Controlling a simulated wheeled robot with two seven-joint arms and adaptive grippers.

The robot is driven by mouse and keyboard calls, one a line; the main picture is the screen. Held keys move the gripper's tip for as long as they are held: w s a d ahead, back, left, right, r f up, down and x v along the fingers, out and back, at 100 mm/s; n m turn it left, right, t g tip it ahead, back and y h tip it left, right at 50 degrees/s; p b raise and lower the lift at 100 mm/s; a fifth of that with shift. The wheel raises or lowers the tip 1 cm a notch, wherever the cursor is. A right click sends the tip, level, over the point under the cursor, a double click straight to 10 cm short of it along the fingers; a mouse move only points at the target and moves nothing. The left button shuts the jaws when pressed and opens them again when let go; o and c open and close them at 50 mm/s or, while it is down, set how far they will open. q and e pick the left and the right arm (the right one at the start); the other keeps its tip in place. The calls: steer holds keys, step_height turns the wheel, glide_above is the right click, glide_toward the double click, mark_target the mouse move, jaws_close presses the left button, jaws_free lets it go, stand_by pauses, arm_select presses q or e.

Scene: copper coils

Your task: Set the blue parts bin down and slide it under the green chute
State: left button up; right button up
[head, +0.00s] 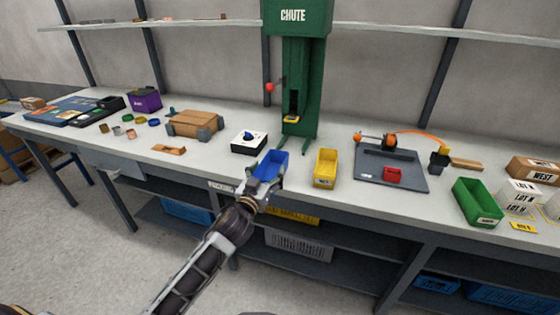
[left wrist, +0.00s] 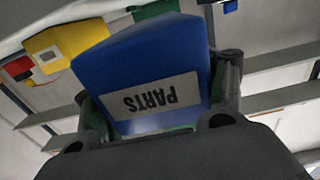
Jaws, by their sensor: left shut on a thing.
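The blue parts bin (head: 271,163) is at the front edge of the table, in front of the green chute (head: 301,75). My left gripper (head: 262,183) is shut on the bin's near end. In the left wrist view the bin (left wrist: 150,62) shows a PARTS label upside down, between the fingers of my left gripper (left wrist: 160,110). I cannot tell whether the bin touches the tabletop. The chute stands upright at the back, its opening a little above the table and behind the bin, to the right. My right gripper is out of view.
A yellow bin (head: 325,170) stands close to the right of the blue bin. A grey board (head: 392,175) and a green bin (head: 477,203) are farther right.

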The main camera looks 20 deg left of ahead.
mark_target(279, 153)
arm_select(q)
steer(key=shift+w+d, duration=0.1)
steer(key=shift+w, duration=3.5)
steer(key=shift+w+d+r, duration=0.1)
steer(key=shift+w+d, duration=0.05)
steer(key=shift+w, duration=2.45)
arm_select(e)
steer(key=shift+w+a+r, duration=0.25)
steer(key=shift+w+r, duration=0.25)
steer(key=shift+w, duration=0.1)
arm_select(q)
steer(key=shift+f, duration=0.2)
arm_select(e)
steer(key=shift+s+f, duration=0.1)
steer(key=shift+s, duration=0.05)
